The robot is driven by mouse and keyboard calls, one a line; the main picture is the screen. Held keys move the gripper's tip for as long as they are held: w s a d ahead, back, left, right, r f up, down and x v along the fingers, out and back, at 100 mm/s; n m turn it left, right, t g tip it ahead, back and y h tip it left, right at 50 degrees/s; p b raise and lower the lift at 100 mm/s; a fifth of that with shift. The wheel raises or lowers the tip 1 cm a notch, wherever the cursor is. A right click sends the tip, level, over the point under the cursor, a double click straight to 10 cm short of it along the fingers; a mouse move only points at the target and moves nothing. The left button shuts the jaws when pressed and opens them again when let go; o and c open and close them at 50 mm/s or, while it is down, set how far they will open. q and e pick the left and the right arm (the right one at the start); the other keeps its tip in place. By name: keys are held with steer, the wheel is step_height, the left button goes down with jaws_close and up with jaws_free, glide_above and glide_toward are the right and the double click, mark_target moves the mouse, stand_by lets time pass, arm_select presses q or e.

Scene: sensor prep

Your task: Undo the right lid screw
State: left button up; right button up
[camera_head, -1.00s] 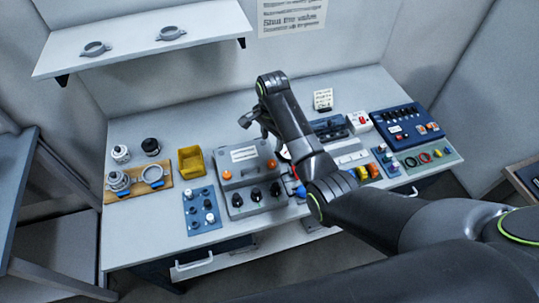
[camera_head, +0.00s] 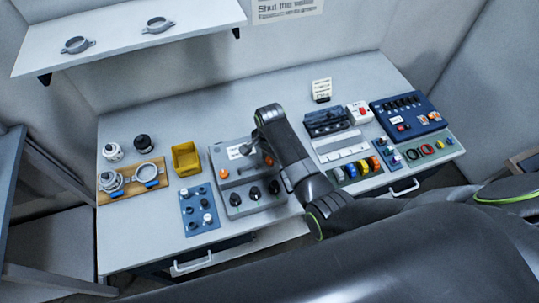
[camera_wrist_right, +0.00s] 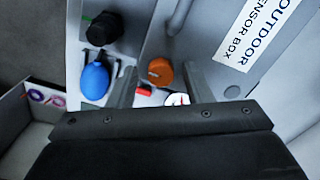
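The grey sensor box (camera_head: 236,166) stands on the bench with a white label on its lid. The left orange lid screw (camera_head: 223,173) shows in the head view; the right one is mostly hidden there by my right arm. In the right wrist view the orange lid screw (camera_wrist_right: 160,71) lies between and beyond the fingertips of my right gripper (camera_wrist_right: 157,82). That gripper is open, with nothing held. In the head view, my right gripper (camera_head: 252,147) is over the lid's right side. My left gripper is out of view.
Black knobs (camera_head: 254,193) line the box front. A blue bulb (camera_wrist_right: 95,79) lies beside the box. A yellow bin (camera_head: 186,158) and a blue tray (camera_head: 200,210) stand left; a blue case (camera_head: 407,116) is at right.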

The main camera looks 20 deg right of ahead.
steer(key=c, duration=0.9)
